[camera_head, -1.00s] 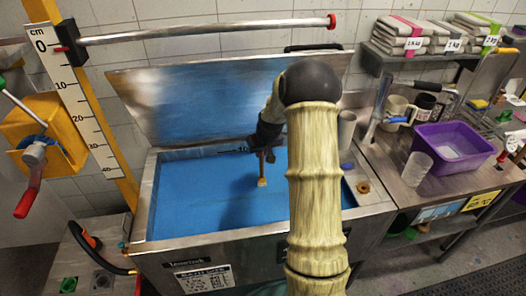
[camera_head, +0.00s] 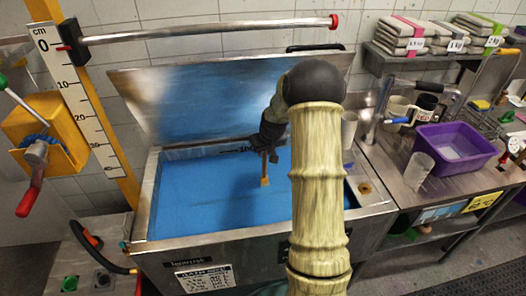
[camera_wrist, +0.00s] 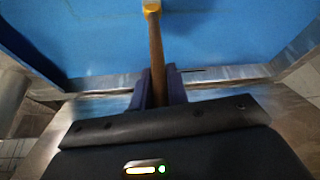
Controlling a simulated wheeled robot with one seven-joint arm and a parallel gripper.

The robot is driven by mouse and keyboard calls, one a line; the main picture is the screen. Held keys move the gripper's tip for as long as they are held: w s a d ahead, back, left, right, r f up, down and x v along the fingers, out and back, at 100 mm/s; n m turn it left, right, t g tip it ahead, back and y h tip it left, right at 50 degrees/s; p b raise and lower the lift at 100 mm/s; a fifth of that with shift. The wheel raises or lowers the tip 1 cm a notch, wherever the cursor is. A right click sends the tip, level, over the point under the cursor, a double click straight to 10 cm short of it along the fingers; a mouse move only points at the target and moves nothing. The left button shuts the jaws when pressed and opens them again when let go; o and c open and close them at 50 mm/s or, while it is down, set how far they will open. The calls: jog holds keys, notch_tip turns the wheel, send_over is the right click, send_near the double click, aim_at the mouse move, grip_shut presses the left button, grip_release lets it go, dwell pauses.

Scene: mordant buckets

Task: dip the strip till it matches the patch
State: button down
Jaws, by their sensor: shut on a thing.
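My gripper (camera_head: 270,152) is over the open blue bath (camera_head: 205,195), partly hidden behind my own arm in the head view. In the wrist view, its two dark fingers (camera_wrist: 159,88) are shut on a thin brown stick (camera_wrist: 157,48) with a yellowish end. The stick (camera_head: 265,172) points down toward the blue liquid; I cannot tell whether its end touches the surface. I cannot make out a separate strip or a colour patch.
The bath's raised steel lid (camera_head: 215,98) stands behind it. A yellow centimetre scale (camera_head: 85,100) with a horizontal bar (camera_head: 210,30) stands at left. On the right bench are a purple tub (camera_head: 455,147), a clear cup (camera_head: 418,170) and mugs (camera_head: 398,110). Folded cloths (camera_head: 405,38) lie on a shelf.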

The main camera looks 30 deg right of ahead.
notch_tip(320, 180, up, 16)
jog(key=p, duration=1)
jog(key=shift+f, duration=0.25)
dwell(2.9)
